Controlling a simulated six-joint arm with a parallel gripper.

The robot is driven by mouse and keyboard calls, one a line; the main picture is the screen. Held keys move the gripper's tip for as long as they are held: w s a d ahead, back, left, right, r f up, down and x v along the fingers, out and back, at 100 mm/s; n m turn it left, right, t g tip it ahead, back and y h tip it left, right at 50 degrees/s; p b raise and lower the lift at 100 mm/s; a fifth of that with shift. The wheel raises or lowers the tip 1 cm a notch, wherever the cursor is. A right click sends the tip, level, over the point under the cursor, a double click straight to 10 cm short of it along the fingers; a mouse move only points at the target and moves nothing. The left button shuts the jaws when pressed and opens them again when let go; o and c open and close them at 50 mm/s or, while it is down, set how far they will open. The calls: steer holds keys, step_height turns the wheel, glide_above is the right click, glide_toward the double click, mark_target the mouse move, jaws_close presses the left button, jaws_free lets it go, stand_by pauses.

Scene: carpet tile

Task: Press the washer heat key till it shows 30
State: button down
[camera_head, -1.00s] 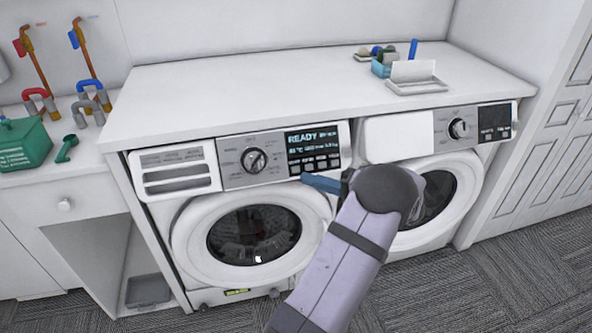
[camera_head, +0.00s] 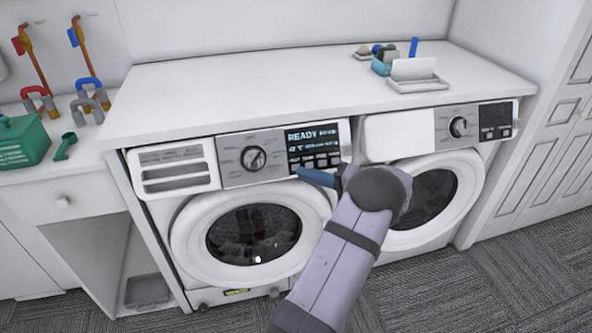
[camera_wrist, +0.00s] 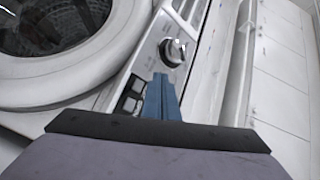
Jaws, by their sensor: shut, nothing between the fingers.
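The washer (camera_head: 190,240) is the left machine, with a round glass door. Its panel holds a dial (camera_head: 253,158), a dark display (camera_head: 312,138) with "READY" lit and smaller text below, and a row of keys (camera_head: 322,161) under it. The second line looks like a temperature, but its digits are too blurred to read surely. My gripper (camera_head: 301,173) is shut and empty, its blue fingers pointing left at the lower left of the key row. In the wrist view the blue fingertips (camera_wrist: 162,78) are beside the keys (camera_wrist: 132,98), below the dial (camera_wrist: 172,50). I cannot tell whether they touch a key.
A dryer (camera_head: 440,240) stands to the right with its own dial and display. A white counter (camera_head: 270,90) runs above both machines, carrying a small tray (camera_head: 417,84) and a teal box (camera_head: 382,66).

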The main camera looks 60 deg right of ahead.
steer(key=shift+w+d+f+b, duration=0.45)
steer(key=shift+w+d+b, duration=0.15)
steer(key=shift+w+d, duration=0.05)
steer(key=shift+w+d+f+b, duration=0.45)
steer(key=shift+w+d+b, duration=0.1)
steer(key=shift+w+d, duration=0.1)
steer(key=shift+w+d+f+b, duration=0.4)
steer(key=shift+w+d+b, duration=0.1)
steer(key=shift+b, duration=0.5)
stand_by(1.9)
steer(key=shift+s+a+r, duration=0.1)
stand_by(0.4)
steer(key=shift+s+a+r, duration=0.3)
steer(key=shift+s+a, duration=0.1)
steer(key=shift+s, duration=0.05)
steer(key=shift+s+a+r, duration=0.55)
steer(key=shift+s+a, duration=0.25)
steer(key=shift+s+a+r, duration=0.55)
steer(key=shift+s+a, duration=0.2)
steer(key=shift+a, duration=0.05)
stand_by(0.9)
